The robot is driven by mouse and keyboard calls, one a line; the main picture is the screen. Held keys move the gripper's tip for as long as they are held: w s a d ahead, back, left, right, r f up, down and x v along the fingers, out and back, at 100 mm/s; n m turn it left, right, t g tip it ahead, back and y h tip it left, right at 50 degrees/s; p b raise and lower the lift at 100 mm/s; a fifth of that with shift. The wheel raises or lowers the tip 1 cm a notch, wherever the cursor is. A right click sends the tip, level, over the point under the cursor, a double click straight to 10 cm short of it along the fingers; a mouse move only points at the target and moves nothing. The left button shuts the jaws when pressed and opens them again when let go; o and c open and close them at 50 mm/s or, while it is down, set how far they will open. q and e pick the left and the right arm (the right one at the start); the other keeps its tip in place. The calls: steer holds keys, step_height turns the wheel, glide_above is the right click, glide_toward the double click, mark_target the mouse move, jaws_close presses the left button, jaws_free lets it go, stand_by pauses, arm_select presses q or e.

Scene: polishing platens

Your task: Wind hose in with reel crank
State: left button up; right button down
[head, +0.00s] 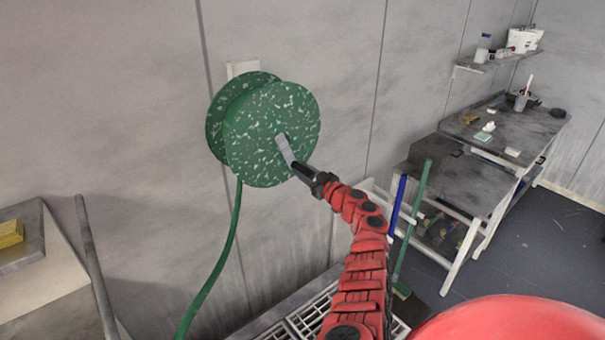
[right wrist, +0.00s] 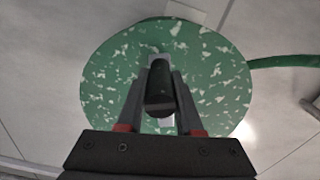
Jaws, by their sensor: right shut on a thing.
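A green speckled hose reel (head: 262,140) is fixed to the grey wall by a pale bracket (head: 243,68). Its round face also fills the middle of the right wrist view (right wrist: 205,75). A green hose (head: 228,240) hangs from the reel's lower left and runs down out of view. The light grey crank arm (head: 285,148) lies on the reel face. My right gripper (head: 304,172) is at the crank's outer end. In the right wrist view its fingers are shut around the dark crank handle (right wrist: 159,88). My left gripper is not in view.
A grated metal surface (head: 290,318) lies below the reel. A blue pole (head: 398,203) and a green-handled broom (head: 413,215) stand to the right of my arm. A workbench (head: 480,165) with small items is further right. A bench with a yellow sponge (head: 10,233) is at left.

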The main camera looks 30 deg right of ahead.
steer(key=d+r+n+b, duration=0.2)
steer(key=d+r+n, duration=0.5)
steer(key=r+n, duration=0.45)
steer(key=a+r+n+p, duration=0.2)
steer(key=a+r+n, duration=0.2)
steer(key=r+n, duration=0.3)
steer(key=shift+n+p, duration=0.35)
steer(key=shift+n, duration=2.1)
steer(key=shift+w+a, duration=0.1)
steer(key=c, duration=0.6)
jaws_free()
